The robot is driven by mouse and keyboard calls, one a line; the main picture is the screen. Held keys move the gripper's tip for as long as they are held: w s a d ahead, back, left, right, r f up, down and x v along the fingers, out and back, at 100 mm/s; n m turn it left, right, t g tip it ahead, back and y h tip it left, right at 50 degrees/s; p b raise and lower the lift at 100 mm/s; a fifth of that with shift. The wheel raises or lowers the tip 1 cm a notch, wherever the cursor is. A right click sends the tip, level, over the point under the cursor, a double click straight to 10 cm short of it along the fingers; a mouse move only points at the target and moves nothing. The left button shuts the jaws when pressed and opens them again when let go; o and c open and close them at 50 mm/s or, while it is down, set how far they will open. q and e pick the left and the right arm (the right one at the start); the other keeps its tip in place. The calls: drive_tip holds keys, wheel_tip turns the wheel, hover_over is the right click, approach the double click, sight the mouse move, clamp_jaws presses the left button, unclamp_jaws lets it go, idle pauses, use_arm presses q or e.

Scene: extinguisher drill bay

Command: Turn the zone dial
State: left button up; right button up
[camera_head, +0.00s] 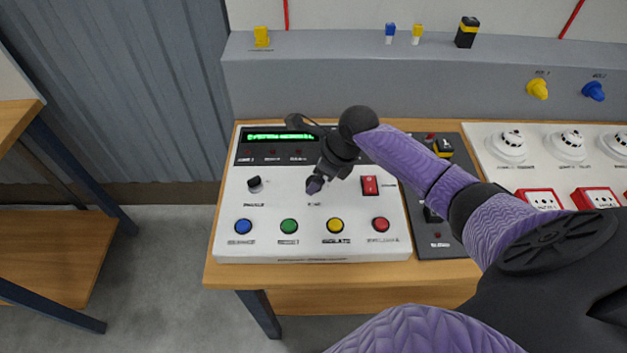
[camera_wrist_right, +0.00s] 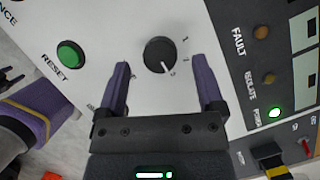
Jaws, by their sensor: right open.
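The zone dial (camera_wrist_right: 158,52) is a round dark knob on the white panel (camera_head: 232,210). Its white pointer line points to the lower right in the right wrist view, towards a printed mark. My right gripper (camera_wrist_right: 160,66) is open, with one purple finger on each side of the dial and visible space between fingers and knob. I cannot tell how far the fingertips are above the panel.
Blue (camera_head: 243,226), green (camera_head: 289,226), yellow (camera_head: 335,225) and red (camera_head: 380,224) buttons line the panel's front. A black knob (camera_head: 254,184) stands to the left, a red rocker switch (camera_head: 370,185) to the right. A green-lit display (camera_head: 280,137) is behind. Detectors (camera_head: 510,142) stand far right.

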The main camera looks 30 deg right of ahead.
drive_tip(key=shift+x, duration=0.95)
use_arm(q)
drive_tip(key=shift+w+d+f, duration=0.35)
drive_tip(key=shift+w+f, duration=0.1)
drive_tip(key=shift+w, duration=0.05)
drive_tip(key=shift+w, duration=0.1)
